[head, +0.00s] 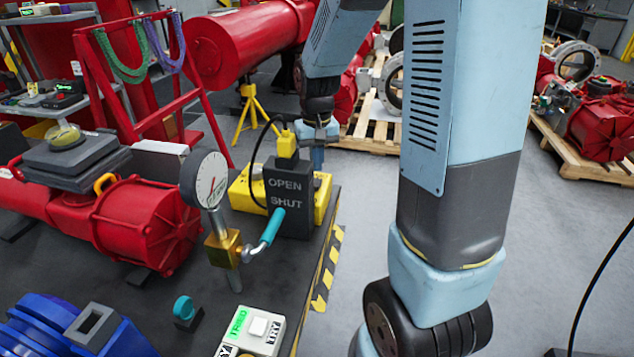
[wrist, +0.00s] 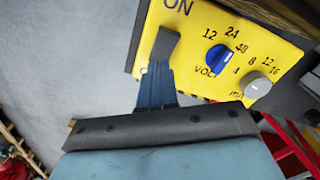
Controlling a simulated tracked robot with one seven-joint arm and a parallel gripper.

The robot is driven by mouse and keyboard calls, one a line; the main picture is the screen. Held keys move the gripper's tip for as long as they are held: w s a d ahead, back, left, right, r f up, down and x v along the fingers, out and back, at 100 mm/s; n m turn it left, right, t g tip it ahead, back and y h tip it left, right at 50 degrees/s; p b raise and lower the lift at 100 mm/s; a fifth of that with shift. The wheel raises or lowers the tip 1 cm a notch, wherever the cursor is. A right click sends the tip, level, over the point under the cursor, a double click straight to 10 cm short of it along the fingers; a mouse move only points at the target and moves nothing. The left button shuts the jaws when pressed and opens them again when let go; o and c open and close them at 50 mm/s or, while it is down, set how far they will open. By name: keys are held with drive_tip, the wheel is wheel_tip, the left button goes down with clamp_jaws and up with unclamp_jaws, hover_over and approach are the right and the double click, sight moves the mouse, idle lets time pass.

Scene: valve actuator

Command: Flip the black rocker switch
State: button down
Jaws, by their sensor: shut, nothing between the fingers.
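The yellow control box (wrist: 200,25) fills the upper part of the wrist view, its face marked ON. The black rocker switch (wrist: 166,43) is at the left of that face, just below the ON label. My gripper (wrist: 157,66) is shut and empty, its fingertips at the lower end of the switch. I cannot tell whether they touch it. In the head view the yellow box (head: 319,197) is partly hidden behind a dark OPEN/SHUT block, and my gripper (head: 317,157) points down above its right end. The switch cannot be made out there.
A blue knob (wrist: 219,58) and a grey knob (wrist: 257,85) sit right of the switch. The dark OPEN/SHUT block (head: 289,200) with a teal-handled valve and a gauge (head: 205,180) stand on the bench. Open floor lies right of the striped bench edge (head: 329,270).

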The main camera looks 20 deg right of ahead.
sight(317, 181)
drive_tip(key=shift+r, duration=2)
drive_tip(key=s+r+t, duration=0.2)
drive_tip(key=s+r, duration=0.5)
drive_tip(key=s, duration=0.3)
drive_tip(key=s+r+t, duration=0.3)
drive_tip(key=s+r, duration=0.4)
drive_tip(key=s, duration=0.2)
drive_tip(key=shift+s+d+n+t, duration=0.25)
drive_tip(key=shift+s+n+t, duration=0.05)
drive_tip(key=shift+s+n, duration=0.1)
